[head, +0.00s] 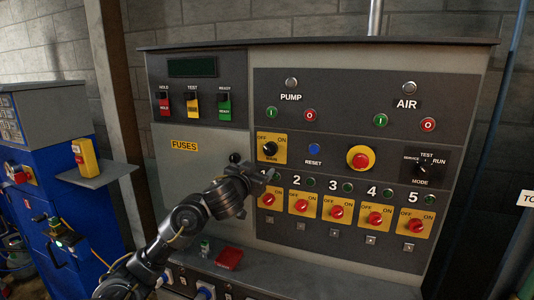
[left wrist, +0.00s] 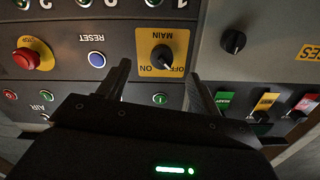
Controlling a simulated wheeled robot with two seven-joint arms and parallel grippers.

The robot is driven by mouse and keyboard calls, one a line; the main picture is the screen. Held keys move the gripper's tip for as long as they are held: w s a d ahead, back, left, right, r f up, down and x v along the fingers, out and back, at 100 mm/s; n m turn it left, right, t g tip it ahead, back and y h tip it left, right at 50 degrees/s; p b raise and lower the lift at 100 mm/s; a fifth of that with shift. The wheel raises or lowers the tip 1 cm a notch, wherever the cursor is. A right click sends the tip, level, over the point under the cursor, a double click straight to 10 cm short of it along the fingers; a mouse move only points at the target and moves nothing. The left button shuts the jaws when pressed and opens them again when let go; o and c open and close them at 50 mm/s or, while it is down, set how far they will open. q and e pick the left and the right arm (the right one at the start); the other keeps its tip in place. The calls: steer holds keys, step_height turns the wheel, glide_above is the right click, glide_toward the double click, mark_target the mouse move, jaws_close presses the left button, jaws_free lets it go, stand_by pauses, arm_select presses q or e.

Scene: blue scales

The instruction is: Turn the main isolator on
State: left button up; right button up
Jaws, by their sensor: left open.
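The main isolator is a black rotary knob (head: 270,149) on a yellow plate marked OFF, ON and MAIN, on the grey panel. In the left wrist view the knob (left wrist: 163,54) shows upside down, its pointer appearing to lean towards OFF. My left gripper (head: 268,174) is just below the plate in the head view. In the left wrist view its two fingers (left wrist: 156,75) are apart and empty, with the knob seen between them. I see no contact with the knob. My right gripper is not in view.
A row of red knobs (head: 302,205) on yellow plates lies below. A blue reset button (head: 314,148) and a red emergency button (head: 360,159) are right of the isolator. A black knob (left wrist: 233,41) is near the fuses label. A blue cabinet (head: 60,190) stands left.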

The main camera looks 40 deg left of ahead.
mark_target(268, 150)
arm_select(q)
steer(key=w+a, duration=0.1)
steer(key=w, duration=0.2)
steer(key=w+a+r, duration=0.1)
steer(key=w, duration=0.2)
steer(key=w+a+r, duration=0.1)
steer(key=w, duration=0.2)
steer(key=shift+w+a+r+b, duration=0.15)
steer(key=shift+w+a+b, duration=0.2)
steer(key=shift+w+a, duration=0.05)
